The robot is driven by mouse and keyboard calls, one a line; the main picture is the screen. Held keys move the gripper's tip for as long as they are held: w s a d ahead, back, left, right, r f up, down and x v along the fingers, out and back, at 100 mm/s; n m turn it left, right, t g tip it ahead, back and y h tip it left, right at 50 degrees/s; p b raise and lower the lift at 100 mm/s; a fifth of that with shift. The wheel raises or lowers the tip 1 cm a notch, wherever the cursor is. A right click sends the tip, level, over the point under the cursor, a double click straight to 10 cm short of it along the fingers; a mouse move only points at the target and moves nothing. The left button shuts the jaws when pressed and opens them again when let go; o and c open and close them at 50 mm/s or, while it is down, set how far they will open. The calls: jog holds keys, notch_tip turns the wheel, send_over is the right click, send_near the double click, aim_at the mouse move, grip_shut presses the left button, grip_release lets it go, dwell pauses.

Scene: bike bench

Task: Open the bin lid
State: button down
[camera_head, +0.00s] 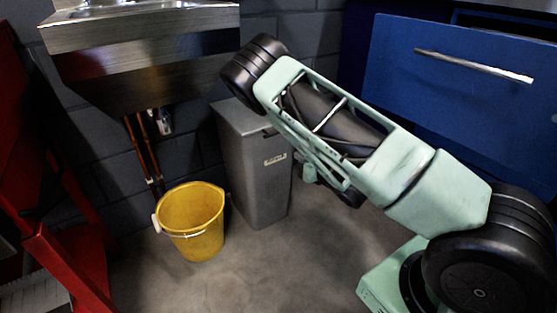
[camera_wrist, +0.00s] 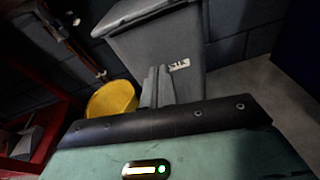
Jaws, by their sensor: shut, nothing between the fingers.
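The grey bin (camera_head: 255,170) stands on the floor against the wall, with a label on its front. Its lid (camera_head: 238,116) lies closed on top, partly behind my arm in the head view. In the wrist view the bin (camera_wrist: 155,45) is ahead, and its lid (camera_wrist: 128,14) shows at the top edge. My gripper (camera_wrist: 158,72) is shut and empty, with its fingers pointing at the bin's front below the lid. I cannot tell whether the fingertips touch the bin. In the head view my arm mostly hides the gripper, right of the bin.
A yellow bucket (camera_head: 191,222) stands on the floor just left of the bin. A steel sink (camera_head: 145,55) hangs above it, with copper pipes (camera_head: 143,150) below. A red frame (camera_head: 60,200) is at left and a blue cabinet (camera_head: 450,85) at right. Front floor is clear.

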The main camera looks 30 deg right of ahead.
jog(key=shift+n+y, duration=0.3)
jog(key=shift+n, duration=0.5)
jog(key=w+b, duration=0.1)
jog(key=w, duration=0.2)
jog(key=w+f+b, duration=0.1)
jog(key=w+b, duration=0.1)
jog(key=w, duration=0.1)
jog(key=w+f+b, duration=0.1)
jog(key=w, duration=0.3)
jog(key=shift+a+f, duration=0.15)
jog(key=shift+a, duration=0.05)
jog(key=shift+s+r+b, duration=0.2)
jog(key=shift+r, duration=0.5)
jog(key=shift+s+r+b, duration=0.2)
jog(key=shift+r, duration=0.5)
jog(key=shift+s+r+b, duration=0.2)
jog(key=shift+r, duration=0.5)
jog(key=shift+r, duration=0.1)
